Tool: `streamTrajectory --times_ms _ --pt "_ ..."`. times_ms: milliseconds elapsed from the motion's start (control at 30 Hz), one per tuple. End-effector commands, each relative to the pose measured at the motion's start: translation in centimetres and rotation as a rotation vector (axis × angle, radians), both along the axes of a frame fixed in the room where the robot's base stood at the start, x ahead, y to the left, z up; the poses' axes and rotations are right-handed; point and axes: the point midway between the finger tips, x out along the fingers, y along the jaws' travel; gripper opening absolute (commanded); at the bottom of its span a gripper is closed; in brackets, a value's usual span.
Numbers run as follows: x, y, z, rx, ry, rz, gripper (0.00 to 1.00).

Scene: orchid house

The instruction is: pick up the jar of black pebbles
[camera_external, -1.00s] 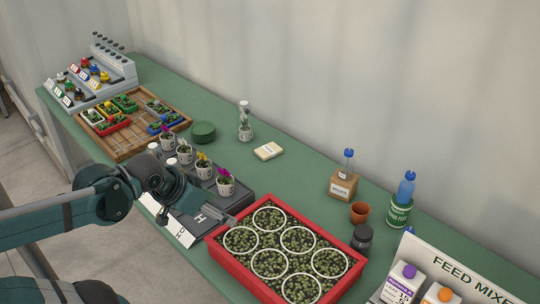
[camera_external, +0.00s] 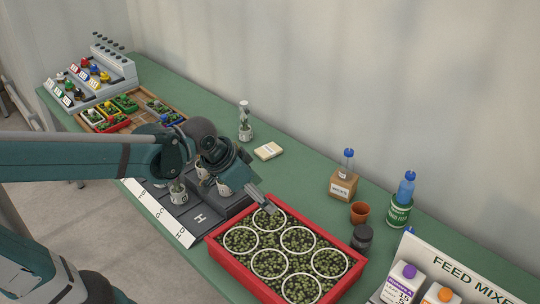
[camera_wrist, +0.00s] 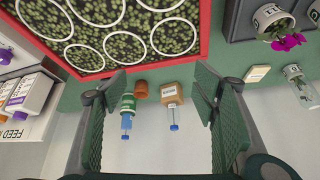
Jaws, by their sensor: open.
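The jar of black pebbles (camera_external: 362,238) is a small dark jar with a dark lid. It stands upright on the green bench, just beyond the right end of the red tray (camera_external: 228,262). My gripper (camera_external: 268,207) is above the far left part of the tray, well to the left of the jar and apart from it. In the wrist view my gripper (camera_wrist: 160,78) has its two fingers wide apart with nothing between them. I cannot make out the jar in the wrist view; the left finger may hide it.
Near the jar stand a terracotta pot (camera_external: 360,212), a green-labelled bottle (camera_external: 399,210) and a cardboard box with a blue-topped bottle (camera_external: 343,186). Feed cartons (camera_external: 402,283) and a sign (camera_external: 460,270) are at right.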

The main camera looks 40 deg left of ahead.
Motion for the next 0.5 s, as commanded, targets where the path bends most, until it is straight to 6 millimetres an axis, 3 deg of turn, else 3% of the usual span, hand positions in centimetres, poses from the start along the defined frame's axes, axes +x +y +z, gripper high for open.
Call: streamTrajectory --times_ms 500 --pt "6.6 -5.2 0.0 0.021 0.043 -0.169 0.59"
